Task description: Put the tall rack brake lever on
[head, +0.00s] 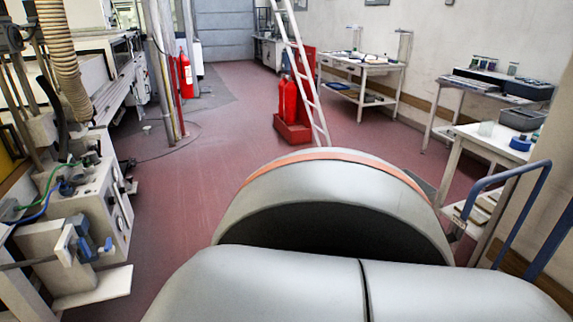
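I cannot make out the tall rack or its brake lever in the head view. Neither gripper is in view. A large grey rounded part of my own arm with an orange band fills the lower middle and hides the floor behind it. A blue tubular handle (507,205) rises at the right edge, close to my arm in the picture. I cannot tell what it belongs to.
Machinery (92,195) with hoses lines the left side. A white ladder (303,75) and red extinguishers (287,100) stand ahead. Benches with equipment, including a white table (362,68), line the right wall. Red floor (215,135) is open in the middle left.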

